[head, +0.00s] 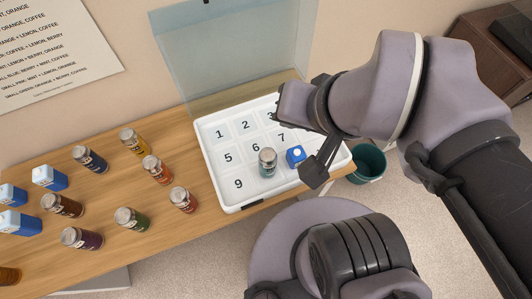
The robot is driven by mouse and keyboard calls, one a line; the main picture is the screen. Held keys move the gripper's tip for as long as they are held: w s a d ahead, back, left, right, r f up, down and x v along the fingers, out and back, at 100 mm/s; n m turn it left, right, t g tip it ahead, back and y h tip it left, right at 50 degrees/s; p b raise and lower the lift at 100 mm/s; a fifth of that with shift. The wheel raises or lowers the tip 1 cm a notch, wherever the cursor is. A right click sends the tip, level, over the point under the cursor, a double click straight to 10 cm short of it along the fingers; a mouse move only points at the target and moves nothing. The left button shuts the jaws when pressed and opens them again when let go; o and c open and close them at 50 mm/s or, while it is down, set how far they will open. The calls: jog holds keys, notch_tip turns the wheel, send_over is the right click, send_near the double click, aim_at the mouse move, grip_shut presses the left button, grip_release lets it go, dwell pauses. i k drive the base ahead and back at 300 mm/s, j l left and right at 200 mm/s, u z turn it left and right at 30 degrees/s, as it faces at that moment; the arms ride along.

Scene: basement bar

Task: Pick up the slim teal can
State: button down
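The slim teal can (267,163) stands upright in the white numbered tray. It has a silver lid and a grey-teal body. It is below the 6 and to the right of the 9, and hides any number under it. A small blue box with a white top (295,156) stands just to its right. My gripper (298,138) is above the right part of the tray, with its two dark fingers spread apart and nothing seen between them. It is up and to the right of the can, apart from it as far as I can tell, and covers part of the tray's numbers.
Several silver-lidded jars, among them an orange one (157,170), and blue boxes (49,178) stand on the wooden table (185,140) at left. A clear raised lid (235,50) stands behind the tray (213,168). A teal bin (368,163) is on the floor at right.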

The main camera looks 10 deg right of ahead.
aim_at(267, 157)
jog(key=j+z, duration=0.3)
jog(key=z, duration=0.15)
jog(key=k+j+z, duration=0.1)
jog(key=j+z, duration=0.15)
jog(key=z, duration=0.25)
jog(key=k+j+z, duration=0.1)
jog(key=z, duration=0.35)
jog(key=k+j+z, duration=0.2)
jog(key=z, duration=0.25)
jog(key=j, duration=0.1)
